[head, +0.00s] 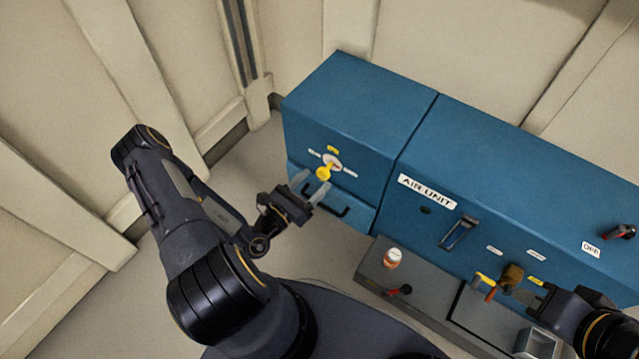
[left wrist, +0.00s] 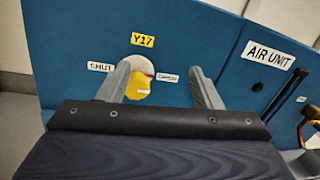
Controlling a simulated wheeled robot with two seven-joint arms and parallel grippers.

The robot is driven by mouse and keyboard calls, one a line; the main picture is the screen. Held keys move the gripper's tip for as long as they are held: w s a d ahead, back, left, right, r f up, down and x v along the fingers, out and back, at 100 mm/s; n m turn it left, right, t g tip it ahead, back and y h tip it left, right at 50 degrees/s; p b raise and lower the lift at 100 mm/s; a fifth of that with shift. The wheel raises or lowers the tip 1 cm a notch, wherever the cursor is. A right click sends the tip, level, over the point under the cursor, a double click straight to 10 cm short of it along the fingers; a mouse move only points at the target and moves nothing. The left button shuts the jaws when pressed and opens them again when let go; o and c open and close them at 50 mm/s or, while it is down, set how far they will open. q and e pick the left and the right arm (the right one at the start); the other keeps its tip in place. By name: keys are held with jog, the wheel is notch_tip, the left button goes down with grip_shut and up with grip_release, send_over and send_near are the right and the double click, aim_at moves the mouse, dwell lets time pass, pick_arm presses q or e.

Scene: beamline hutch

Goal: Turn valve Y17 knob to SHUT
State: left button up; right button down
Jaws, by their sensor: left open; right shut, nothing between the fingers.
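The valve Y17 knob (head: 324,173) is a yellow handle on a pale round dial, on the front of the left blue cabinet. In the head view the handle slants down and slightly left from the dial. In the left wrist view the yellow knob (left wrist: 136,88) is partly hidden behind a finger. The SHUT label (left wrist: 100,66) is left of the dial, the yellow Y17 label (left wrist: 142,41) above; the right label is unreadable. My left gripper (head: 312,184) is open, its fingers either side of the knob; contact is unclear. My right gripper (head: 532,300) is shut and empty at lower right.
The blue AIR UNIT cabinet (head: 480,190) adjoins on the right, with a lever (head: 457,232) and an orange-brown handle (head: 508,278) near my right gripper. A dark drawer handle (head: 345,210) is below the knob. A small white-and-orange container (head: 393,258) stands on the grey ledge.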

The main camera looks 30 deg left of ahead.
aim_at(322, 177)
pick_arm(q)
notch_tip(322, 177, down, 6)
jog(key=a+n+y+b, duration=0.1)
jog(key=n+y, duration=0.2)
jog(key=shift+m, duration=0.3)
jog(key=w, duration=0.2)
jog(key=w+b, duration=0.2)
jog(key=w, duration=0.1)
jog(key=shift+w+d+r, duration=0.15)
jog(key=shift+w+d, duration=0.2)
jog(key=shift+w+d+r, duration=0.1)
jog(key=shift+w, duration=0.55)
pick_arm(e)
jog(key=f, duration=0.4)
jog(key=shift+a+f, duration=0.15)
jog(key=shift+a, duration=0.1)
pick_arm(q)
jog(key=c, duration=1)
